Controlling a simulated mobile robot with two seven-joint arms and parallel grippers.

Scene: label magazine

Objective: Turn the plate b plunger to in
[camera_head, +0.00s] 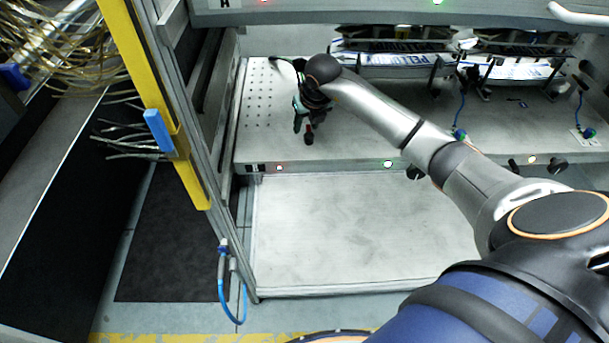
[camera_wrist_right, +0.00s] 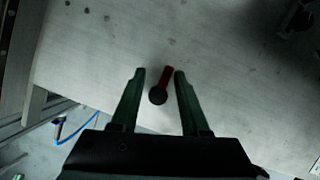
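A plunger (camera_wrist_right: 167,75) with a red stem and a round black knob shows in the right wrist view, above the pale perforated plate. In the head view, its dark knob (camera_head: 309,138) is at the front left of the shelf, just below my right gripper (camera_head: 302,113). My right gripper (camera_wrist_right: 159,73) is open, with its two dark green fingers on either side of the plunger. Gaps show between the fingers and the plunger, so it is not clasped. No plate letter is readable near it. My left gripper is not in view.
The shelf (camera_head: 345,152) has small red, green and orange lights along its front edge. Black knobs (camera_head: 415,173) sit further right. Label stacks (camera_head: 395,58) and blue cables stand at the back right. A yellow post (camera_head: 150,95) rises left of the shelf.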

